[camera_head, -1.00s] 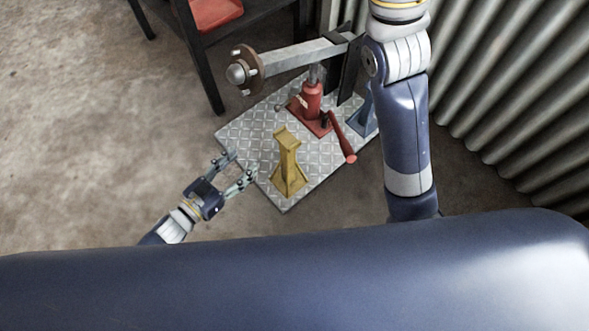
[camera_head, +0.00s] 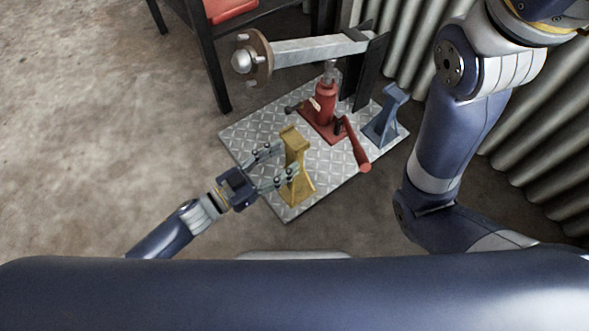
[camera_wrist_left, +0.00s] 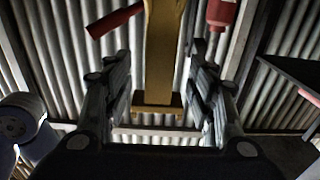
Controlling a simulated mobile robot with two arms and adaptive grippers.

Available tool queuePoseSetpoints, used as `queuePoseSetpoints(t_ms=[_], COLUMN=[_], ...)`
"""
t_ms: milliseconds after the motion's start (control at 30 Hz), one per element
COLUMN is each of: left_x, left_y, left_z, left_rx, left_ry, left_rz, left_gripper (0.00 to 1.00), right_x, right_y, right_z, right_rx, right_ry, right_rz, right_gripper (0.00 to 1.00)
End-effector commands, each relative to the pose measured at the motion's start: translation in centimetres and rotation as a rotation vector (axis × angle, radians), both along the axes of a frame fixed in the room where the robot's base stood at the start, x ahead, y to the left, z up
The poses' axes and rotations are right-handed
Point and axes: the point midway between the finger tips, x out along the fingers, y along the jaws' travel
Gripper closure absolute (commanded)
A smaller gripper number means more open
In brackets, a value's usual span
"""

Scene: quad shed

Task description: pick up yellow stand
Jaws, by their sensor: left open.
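The yellow stand (camera_head: 296,165) stands upright on the checkered metal plate (camera_head: 245,134), near its front edge. My left gripper (camera_head: 284,163) is open at the left side of the stand, its fingers pointing at it. In the left wrist view the yellow stand (camera_wrist_left: 163,60) shows between the two open fingers (camera_wrist_left: 162,85), with a gap on each side. In the head view one finger overlaps the stand's lower part. My right gripper is out of view; only my right arm shows.
A red bottle jack (camera_head: 326,104) with a red handle (camera_head: 356,146) stands behind the yellow stand. A blue stand (camera_head: 385,118) is at the plate's right. A grey axle (camera_head: 310,50) with a hub hangs above the plate's back. Open floor lies left; a corrugated wall is right.

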Motion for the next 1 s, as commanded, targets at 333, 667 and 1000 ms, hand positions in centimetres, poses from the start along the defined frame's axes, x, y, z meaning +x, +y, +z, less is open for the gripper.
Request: queuePoseSetpoints(t_ms=[333, 667, 1000], left_x=[2.3, 2.6, 2.6], left_y=[-3.2, -3.6, -3.6], left_z=[-0.4, -0.2, -0.2], left_rx=[-0.001, -0.001, 0.0], left_ry=[-0.005, -0.001, 0.0], left_rz=[-0.001, 0.0, 0.0], left_gripper=[0.48, 0.48, 1.0], right_x=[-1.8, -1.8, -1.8], right_y=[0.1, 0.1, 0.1], right_z=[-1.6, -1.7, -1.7], right_rx=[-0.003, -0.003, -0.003], right_ry=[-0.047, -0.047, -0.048], right_rz=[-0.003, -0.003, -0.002], right_gripper=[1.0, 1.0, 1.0])
